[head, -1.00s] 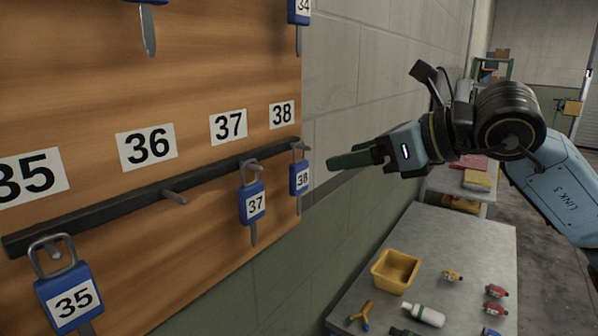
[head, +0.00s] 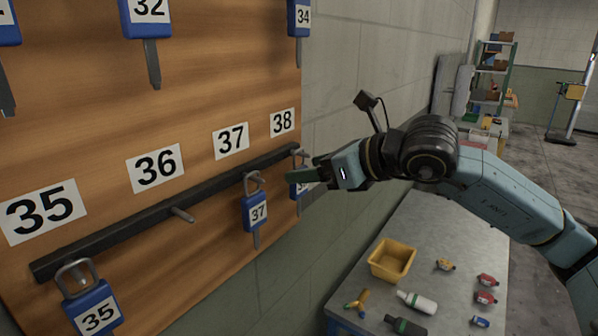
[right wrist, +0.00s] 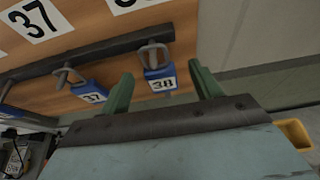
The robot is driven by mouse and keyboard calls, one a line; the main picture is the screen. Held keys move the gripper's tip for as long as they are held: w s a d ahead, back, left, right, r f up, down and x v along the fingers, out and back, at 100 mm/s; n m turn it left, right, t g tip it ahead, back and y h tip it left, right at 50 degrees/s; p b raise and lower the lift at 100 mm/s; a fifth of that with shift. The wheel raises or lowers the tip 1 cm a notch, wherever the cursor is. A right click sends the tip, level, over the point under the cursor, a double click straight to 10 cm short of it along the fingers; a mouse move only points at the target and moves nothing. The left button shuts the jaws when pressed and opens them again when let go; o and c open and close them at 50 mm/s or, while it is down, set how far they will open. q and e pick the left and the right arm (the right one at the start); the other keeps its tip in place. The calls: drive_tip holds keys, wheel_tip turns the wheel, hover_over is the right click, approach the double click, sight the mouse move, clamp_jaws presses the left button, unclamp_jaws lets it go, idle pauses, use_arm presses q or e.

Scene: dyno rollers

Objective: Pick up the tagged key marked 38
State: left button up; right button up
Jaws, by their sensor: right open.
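The tagged key marked 38 (right wrist: 160,80) has a blue tag with a white label and hangs by its metal loop from the peg at the right end of the dark rail. In the head view its tag (head: 294,189) is partly hidden behind my right gripper (head: 300,178). In the right wrist view, my right gripper (right wrist: 163,88) is open, with one green finger on each side of the tag. I see no clear contact. The lower part of the key is hidden there. My left gripper is not in view.
The key marked 37 (head: 256,212) hangs close by on the left, and the key marked 35 (head: 93,307) at the far left. The peg under 36 (head: 182,214) is bare. Below right, a grey table (head: 440,240) holds a yellow bin (head: 392,262) and small items.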

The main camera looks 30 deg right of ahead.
sight(299, 168)
drive_tip(key=shift+w+a+f+p, duration=0.1)
drive_tip(key=shift+w+a+p, duration=0.2)
drive_tip(key=shift+w, duration=0.2)
drive_tip(key=shift+w+a+p, duration=0.15)
drive_tip(key=shift+w+p, duration=0.1)
drive_tip(key=shift+w, duration=0.2)
drive_tip(key=shift+w+a+f, duration=0.2)
drive_tip(key=shift+w+f, duration=0.15)
drive_tip(key=shift+w, duration=0.15)
drive_tip(key=shift+c, duration=0.3)
drive_tip(key=c, duration=1)
